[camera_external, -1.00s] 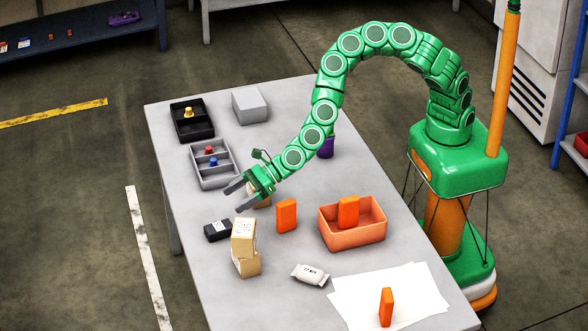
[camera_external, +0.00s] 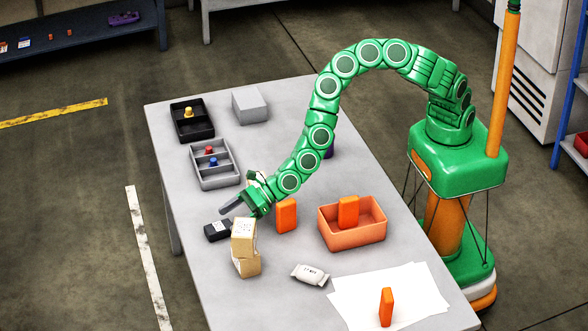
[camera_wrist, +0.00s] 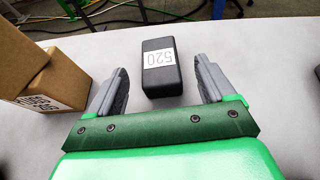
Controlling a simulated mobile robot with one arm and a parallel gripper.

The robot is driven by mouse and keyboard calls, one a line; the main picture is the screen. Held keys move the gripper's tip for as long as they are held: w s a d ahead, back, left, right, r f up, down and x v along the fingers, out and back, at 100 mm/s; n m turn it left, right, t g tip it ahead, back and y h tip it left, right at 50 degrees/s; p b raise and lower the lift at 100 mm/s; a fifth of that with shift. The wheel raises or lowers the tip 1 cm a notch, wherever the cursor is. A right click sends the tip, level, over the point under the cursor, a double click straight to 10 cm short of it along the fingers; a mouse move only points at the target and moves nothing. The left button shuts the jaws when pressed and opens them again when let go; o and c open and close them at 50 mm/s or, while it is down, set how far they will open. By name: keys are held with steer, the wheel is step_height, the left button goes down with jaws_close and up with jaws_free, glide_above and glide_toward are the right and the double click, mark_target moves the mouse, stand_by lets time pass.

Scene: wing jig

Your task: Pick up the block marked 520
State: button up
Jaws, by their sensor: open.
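The block marked 520 (camera_wrist: 161,68) is a black block with a white label, lying flat on the table. In the wrist view it sits just ahead of and between the open fingers of my gripper (camera_wrist: 165,88), with a gap on each side. In the external view the block (camera_external: 217,230) lies just beyond my gripper (camera_external: 234,207), whose grey fingers are low over the table. The jaws are empty. The label reads upside down in the wrist view.
Stacked cardboard boxes (camera_external: 244,238) stand close to the block, at the left in the wrist view (camera_wrist: 50,82). An orange block (camera_external: 286,215) stands upright beside my wrist. An orange bin (camera_external: 352,237), white pouch (camera_external: 310,274) and grey divided tray (camera_external: 214,178) are also on the table.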

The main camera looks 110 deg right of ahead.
mark_target(219, 226)
steer(key=shift+x, duration=2.7)
steer(key=shift+f, duration=0.1)
steer(key=c, duration=1.5)
